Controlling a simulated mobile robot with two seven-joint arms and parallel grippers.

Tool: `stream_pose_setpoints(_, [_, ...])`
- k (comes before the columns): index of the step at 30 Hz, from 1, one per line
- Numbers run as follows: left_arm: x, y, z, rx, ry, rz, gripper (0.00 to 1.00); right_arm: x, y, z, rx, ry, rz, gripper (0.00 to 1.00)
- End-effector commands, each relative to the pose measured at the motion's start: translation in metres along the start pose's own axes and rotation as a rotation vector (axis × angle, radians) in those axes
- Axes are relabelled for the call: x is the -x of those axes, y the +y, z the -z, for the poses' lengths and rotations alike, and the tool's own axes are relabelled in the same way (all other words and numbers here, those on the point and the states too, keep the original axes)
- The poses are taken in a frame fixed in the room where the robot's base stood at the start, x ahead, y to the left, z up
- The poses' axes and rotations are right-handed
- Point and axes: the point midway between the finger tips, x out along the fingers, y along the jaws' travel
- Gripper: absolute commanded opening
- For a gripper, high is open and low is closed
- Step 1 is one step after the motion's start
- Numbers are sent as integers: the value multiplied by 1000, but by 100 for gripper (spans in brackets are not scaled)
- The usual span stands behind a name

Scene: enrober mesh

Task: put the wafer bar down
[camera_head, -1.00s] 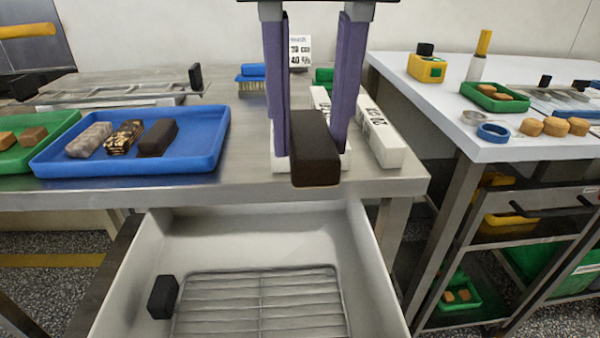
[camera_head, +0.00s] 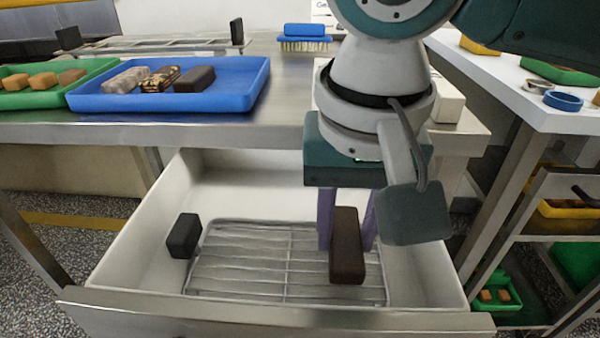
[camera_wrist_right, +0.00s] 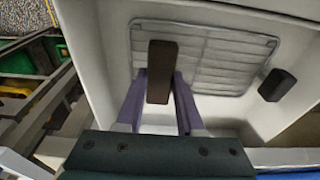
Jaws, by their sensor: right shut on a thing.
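The dark brown wafer bar (camera_head: 347,258) is held between the purple fingers of my right gripper (camera_head: 346,232), inside the open white drawer (camera_head: 128,240). It is over the right part of the wire rack (camera_head: 250,262) that lies on the drawer's floor. I cannot tell whether the bar touches the rack. In the right wrist view the bar (camera_wrist_right: 162,70) sits between the fingertips (camera_wrist_right: 158,92), with the rack (camera_wrist_right: 215,60) behind it. My right arm hides part of the table behind. My left gripper is not in view.
A black block (camera_head: 184,236) stands at the rack's left side in the drawer; the rack's middle is clear. The drawer's front edge (camera_head: 270,316) is near. Behind, a blue tray (camera_head: 240,98) holds several bars, and a green tray (camera_head: 45,101) is beside it.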

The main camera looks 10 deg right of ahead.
Motion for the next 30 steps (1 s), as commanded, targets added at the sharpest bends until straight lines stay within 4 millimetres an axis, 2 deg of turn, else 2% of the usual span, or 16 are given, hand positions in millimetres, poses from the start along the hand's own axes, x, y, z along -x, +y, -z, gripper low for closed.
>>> stream_pose_setpoints(1, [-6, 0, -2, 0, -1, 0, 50, -12, 0, -2, 0, -2, -2, 5])
stream_pose_setpoints(3, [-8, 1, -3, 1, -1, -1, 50, -18, 0, -3, 0, -1, 0, 5])
stream_pose_setpoints(14, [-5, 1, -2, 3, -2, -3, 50, -20, 0, -3, 1, -1, 0, 5])
stream_pose_setpoints(15, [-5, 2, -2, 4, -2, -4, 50, -20, 0, -3, 1, 0, 0, 41])
stream_pose_setpoints(22, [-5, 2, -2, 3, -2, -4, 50, -20, 0, -3, 1, 0, 0, 66])
stream_pose_setpoints(30, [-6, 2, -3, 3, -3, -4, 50, -18, 0, -3, 1, 1, 1, 66])
